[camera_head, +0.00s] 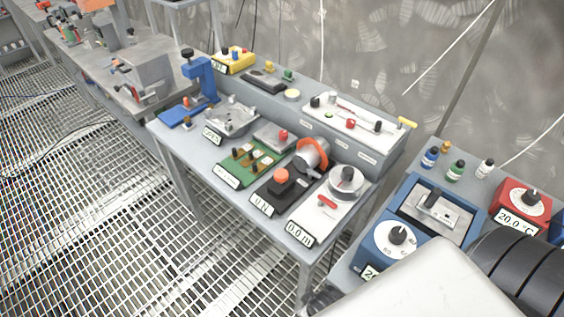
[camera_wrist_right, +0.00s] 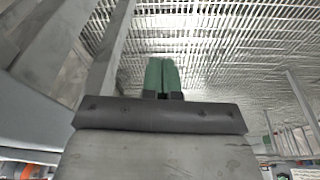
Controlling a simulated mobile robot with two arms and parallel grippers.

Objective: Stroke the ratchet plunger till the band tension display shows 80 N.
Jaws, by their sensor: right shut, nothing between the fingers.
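The ratchet plunger (camera_head: 281,175) has an orange-red cap and stands on a dark base (camera_head: 275,196) on the middle bench. The display (camera_head: 263,208) on the front of that base appears to read 0 N. An orange band (camera_head: 313,152) wraps a grey cylinder just behind and to the right of the plunger. My right gripper (camera_wrist_right: 163,62) shows in the right wrist view, with green fingers closed together and nothing between them. It is over floor grating, apart from the plunger, which I cannot make out in that view. My left gripper is in neither view.
Beside the plunger are a green board (camera_head: 250,164) and a white dial unit (camera_head: 328,204) reading 0.0 m. A blue lever press (camera_head: 200,78) stands at the bench's left end. A right-hand bench holds a blue bath (camera_head: 408,203) and a red dial box (camera_head: 522,205). My arm covers the lower right.

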